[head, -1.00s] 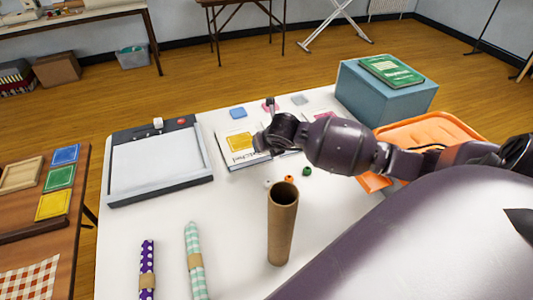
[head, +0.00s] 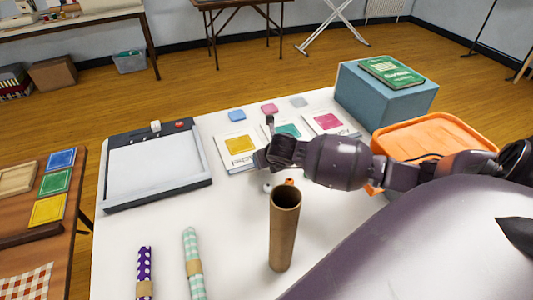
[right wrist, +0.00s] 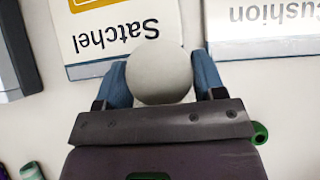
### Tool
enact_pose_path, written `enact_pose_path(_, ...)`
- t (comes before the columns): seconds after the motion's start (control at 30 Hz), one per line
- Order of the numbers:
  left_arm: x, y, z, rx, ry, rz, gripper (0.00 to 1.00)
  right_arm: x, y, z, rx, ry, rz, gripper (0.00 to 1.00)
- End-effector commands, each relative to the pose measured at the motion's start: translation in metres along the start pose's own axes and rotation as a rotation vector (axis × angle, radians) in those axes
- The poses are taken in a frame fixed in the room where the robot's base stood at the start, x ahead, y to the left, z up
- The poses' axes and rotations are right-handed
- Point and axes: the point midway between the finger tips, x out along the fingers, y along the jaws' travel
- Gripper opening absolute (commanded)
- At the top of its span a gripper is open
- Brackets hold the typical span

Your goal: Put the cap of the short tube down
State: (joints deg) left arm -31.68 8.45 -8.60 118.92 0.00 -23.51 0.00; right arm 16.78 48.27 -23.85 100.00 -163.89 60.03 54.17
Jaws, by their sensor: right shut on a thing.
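A brown cardboard tube (head: 284,230) stands upright on the white table, its top open and hollow. My right gripper (right wrist: 161,72) is shut on a pale grey round cap (right wrist: 160,78), with a blue finger on each side of it. In the head view my right gripper (head: 262,158) is beyond the tube, near the yellow-patterned booklet; the cap cannot be made out there. The gap between cap and table is hard to judge. My left gripper is not in view.
The Satchel booklet (head: 239,145) and other booklets lie behind the gripper. Small spools (head: 289,182) sit behind the tube. The table's left middle is clear.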

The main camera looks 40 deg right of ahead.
Motion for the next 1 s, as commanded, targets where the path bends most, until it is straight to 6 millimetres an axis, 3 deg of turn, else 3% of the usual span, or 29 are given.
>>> enact_pose_path(0.17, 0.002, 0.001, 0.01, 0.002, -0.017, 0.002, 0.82, 0.006, 0.0, -0.005, -0.001, 0.004, -0.001, 0.35)
enact_pose_path(0.2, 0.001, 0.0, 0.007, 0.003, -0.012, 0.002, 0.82, 0.004, 0.0, -0.004, 0.0, 0.002, -0.001, 0.69)
enact_pose_path(0.33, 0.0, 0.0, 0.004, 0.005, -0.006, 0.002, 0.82, 0.003, 0.0, -0.003, 0.0, 0.001, 0.0, 0.89)
enact_pose_path(0.77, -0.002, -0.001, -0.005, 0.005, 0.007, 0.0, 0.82, -0.002, 0.0, 0.002, 0.001, -0.002, 0.001, 0.89)
enact_pose_path(0.87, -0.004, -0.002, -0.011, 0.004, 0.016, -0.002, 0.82, -0.007, 0.001, 0.006, 0.002, -0.004, 0.002, 0.89)
enact_pose_path(1.0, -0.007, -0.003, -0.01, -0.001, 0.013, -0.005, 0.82, -0.03, 0.0, 0.004, -0.001, -0.003, 0.002, 0.89)
